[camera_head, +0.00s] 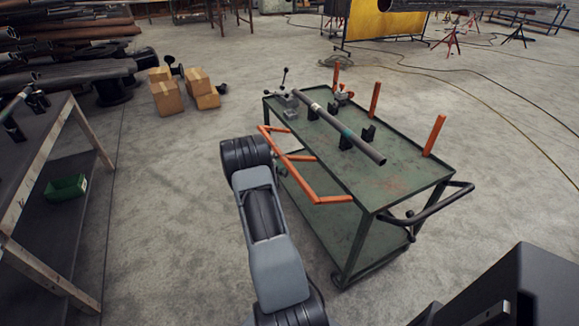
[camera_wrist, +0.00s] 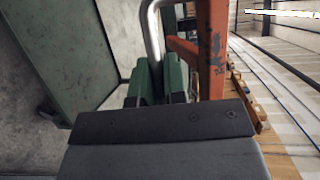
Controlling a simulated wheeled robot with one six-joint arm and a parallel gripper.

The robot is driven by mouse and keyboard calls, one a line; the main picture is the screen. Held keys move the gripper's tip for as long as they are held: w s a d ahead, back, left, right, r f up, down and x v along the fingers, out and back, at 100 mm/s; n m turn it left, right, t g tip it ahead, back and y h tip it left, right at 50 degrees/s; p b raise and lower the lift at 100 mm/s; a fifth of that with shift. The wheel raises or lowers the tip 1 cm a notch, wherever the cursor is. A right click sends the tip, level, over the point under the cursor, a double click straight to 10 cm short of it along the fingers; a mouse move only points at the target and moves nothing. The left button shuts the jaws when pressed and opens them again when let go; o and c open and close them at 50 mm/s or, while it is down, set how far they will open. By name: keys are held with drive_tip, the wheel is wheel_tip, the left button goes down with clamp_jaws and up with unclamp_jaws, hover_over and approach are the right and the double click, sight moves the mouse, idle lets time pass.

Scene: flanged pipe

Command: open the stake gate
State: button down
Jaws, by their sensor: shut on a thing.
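The orange stake gate (camera_head: 303,181) is along the left long side of the green cart (camera_head: 400,193). Its bars stand out from the cart's edge. In the wrist view an orange upright (camera_wrist: 212,50) of it is close to my gripper (camera_wrist: 157,76). My gripper's green fingers are shut on a curved pale metal bar (camera_wrist: 151,32), which looks like a handle beside the orange bars. In the head view my own arm and wrist hide the fingers and the bar. How the gate is hinged or latched cannot be made out.
A dark pipe (camera_head: 350,139) lies on black supports on the cart top. Orange stakes (camera_head: 375,99) stand along the far side. A black push handle (camera_head: 430,207) sticks out at the near right. A workbench (camera_head: 80,135) stands at left; bare floor lies between it and the cart.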

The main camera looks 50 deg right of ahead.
drive_tip(key=shift+d+r+p, duration=0.1)
drive_tip(key=shift+r+p, duration=0.25)
drive_tip(key=shift+r, duration=0.35)
drive_tip(key=c, duration=1.2)
unclamp_jaws()
drive_tip(key=a, duration=0.4)
drive_tip(key=a+r, duration=0.1)
drive_tip(key=a, duration=0.4)
drive_tip(key=w+a, duration=0.1)
drive_tip(key=a, duration=0.3)
drive_tip(key=shift+a+r+p, duration=0.3)
drive_tip(key=shift+r, duration=0.1)
